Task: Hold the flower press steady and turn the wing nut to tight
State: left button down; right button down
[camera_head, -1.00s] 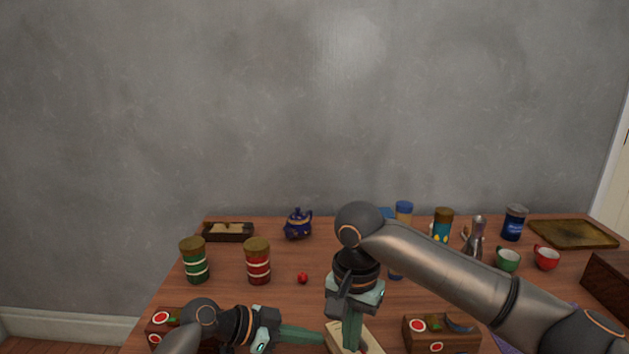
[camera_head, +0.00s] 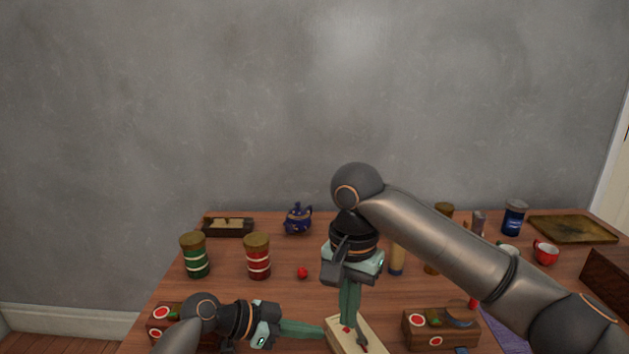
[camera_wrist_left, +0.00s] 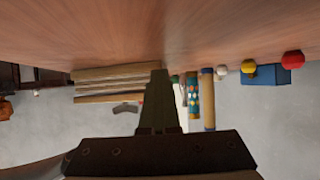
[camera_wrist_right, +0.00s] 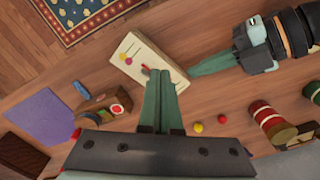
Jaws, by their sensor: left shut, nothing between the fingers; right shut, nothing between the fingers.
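The flower press (camera_head: 371,332) is a cream layered block on the table's front middle. It shows in the right wrist view (camera_wrist_right: 140,50) and edge-on in the left wrist view (camera_wrist_left: 100,86). A small grey piece on its top, apparently the wing nut (camera_wrist_left: 125,108), is partly hidden by my right fingers in the right wrist view. A red mark is beside it. My left gripper (camera_head: 320,331) is shut, its tips at the press's left side; I cannot tell whether they touch. My right gripper (camera_head: 347,322) is shut and empty, pointing down above the press.
Wooden boxes (camera_head: 441,328) stand right of the press and at the front left. Green (camera_head: 195,256) and red (camera_head: 257,257) jars, a red ball (camera_head: 302,272) and a blue teapot (camera_head: 298,219) stand behind. My right arm hides part of the table's right side.

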aim_at(361, 335)
jog(key=shift+r, duration=0.55)
jog(key=s+d+n, duration=0.1)
jog(key=d+n, duration=0.3)
jog(key=n, duration=0.2)
jog(key=shift+s+d+f, duration=0.1)
jog(key=shift+f, duration=1.45)
jog(key=shift+d+f, duration=0.1)
jog(key=shift+f, duration=1.4)
jog(key=shift+w+a, duration=0.3)
jog(key=shift+w, duration=0.3)
jog(key=shift+s+a, duration=0.1)
jog(key=shift+a, duration=0.1)
